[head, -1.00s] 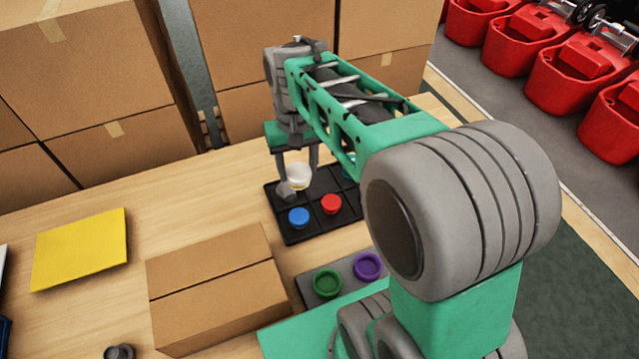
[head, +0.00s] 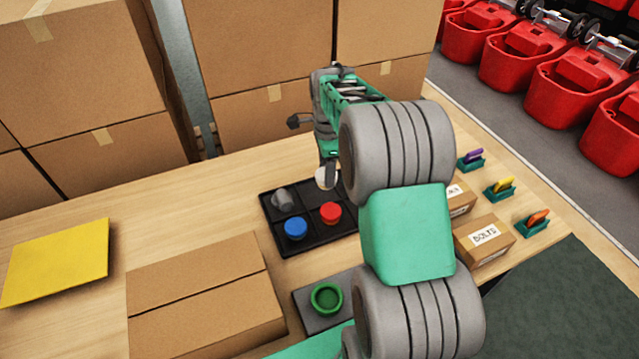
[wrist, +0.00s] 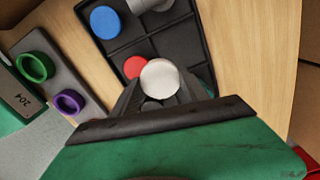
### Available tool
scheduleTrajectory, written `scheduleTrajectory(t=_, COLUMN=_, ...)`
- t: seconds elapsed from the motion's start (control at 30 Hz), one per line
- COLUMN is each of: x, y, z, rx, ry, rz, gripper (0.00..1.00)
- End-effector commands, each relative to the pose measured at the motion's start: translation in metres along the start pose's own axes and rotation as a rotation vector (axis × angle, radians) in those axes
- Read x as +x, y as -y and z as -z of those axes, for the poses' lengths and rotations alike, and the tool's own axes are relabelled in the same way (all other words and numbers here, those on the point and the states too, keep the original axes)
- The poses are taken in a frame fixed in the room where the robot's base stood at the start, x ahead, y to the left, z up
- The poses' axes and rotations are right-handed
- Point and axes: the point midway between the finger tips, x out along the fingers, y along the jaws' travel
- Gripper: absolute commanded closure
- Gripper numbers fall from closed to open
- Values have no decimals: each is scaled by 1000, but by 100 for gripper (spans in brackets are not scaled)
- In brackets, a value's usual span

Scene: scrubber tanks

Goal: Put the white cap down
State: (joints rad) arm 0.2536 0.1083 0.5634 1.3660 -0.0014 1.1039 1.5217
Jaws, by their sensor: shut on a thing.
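The white cap (wrist: 160,79) is between the fingertips of my gripper (wrist: 156,92) in the wrist view. My gripper is shut on it. In the head view the white cap (head: 325,178) shows at the fingertips, over the far right part of the black divided tray (head: 262,218). My arm hides part of the tray's right side. I cannot tell whether the cap touches the tray. The blue cap (head: 295,228) and the red cap (head: 330,212) sit in the tray's near compartments. A grey piece (head: 283,199) lies in the far left compartment.
A grey plate (wrist: 60,85) holds a green ring (wrist: 36,66) and a purple ring (wrist: 69,102). A cardboard box (head: 200,300) stands left of it, and a yellow sheet (head: 58,260) lies further left. Stacked cartons (head: 270,120) stand behind. Two bolt boxes (head: 484,240) stand at right.

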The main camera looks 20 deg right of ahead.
Motion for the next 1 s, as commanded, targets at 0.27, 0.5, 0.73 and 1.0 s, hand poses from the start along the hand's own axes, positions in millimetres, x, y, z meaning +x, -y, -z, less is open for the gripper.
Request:
scheduleTrajectory(t=0.27, x=51, y=44, z=-10, rx=-2, ry=0, rz=-1, gripper=99)
scheduleTrajectory(t=0.5, x=84, y=51, z=-12, rx=-2, ry=0, rz=-4, gripper=99)
scheduleTrajectory(t=0.73, x=91, y=52, z=-12, rx=-2, ry=0, rz=1, gripper=99)
scheduleTrajectory(t=1.0, x=95, y=51, z=-12, rx=-3, ry=0, rz=0, gripper=41)
